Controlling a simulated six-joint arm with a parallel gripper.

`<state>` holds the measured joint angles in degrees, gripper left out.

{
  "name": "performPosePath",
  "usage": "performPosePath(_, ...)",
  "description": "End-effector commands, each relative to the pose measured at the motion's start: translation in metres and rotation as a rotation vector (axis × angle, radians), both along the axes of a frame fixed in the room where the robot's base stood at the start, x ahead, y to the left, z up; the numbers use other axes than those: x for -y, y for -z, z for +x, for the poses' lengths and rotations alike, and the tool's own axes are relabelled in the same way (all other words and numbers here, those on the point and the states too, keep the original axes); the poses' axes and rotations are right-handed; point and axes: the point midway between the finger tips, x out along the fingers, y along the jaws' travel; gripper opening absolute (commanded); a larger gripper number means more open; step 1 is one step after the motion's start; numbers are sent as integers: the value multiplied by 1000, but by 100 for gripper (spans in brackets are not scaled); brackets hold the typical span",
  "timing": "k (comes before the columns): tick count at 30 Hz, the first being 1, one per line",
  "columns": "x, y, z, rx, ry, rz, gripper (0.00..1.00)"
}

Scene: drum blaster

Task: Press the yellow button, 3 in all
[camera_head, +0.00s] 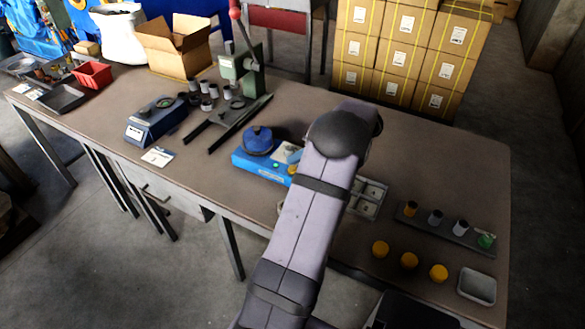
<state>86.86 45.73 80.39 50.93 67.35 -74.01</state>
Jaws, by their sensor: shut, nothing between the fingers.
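A blue machine (247,164) with a dark blue round drum (257,139) on top stands near the middle of the table, partly covered by my arm. A small yellow button (292,169) shows on its right part, at the edge of my arm. A small green spot lies just left of the button. My arm rises from the bottom of the picture and bends beside the machine. My gripper is hidden behind the arm, so its distance from the button cannot be seen.
Right of my arm lie a sectioned tray (371,193), a dark rack (447,230) with several small cylinders, several yellow round pieces (409,260) and a grey dish (477,286). A green press (240,70) and a blue scale (150,122) stand left.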

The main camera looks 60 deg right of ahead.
Motion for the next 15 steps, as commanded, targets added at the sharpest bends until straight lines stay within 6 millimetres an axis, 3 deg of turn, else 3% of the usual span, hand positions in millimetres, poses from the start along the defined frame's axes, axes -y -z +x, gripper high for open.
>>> performPosePath(15,0,-39,0,0,0,-2,0)
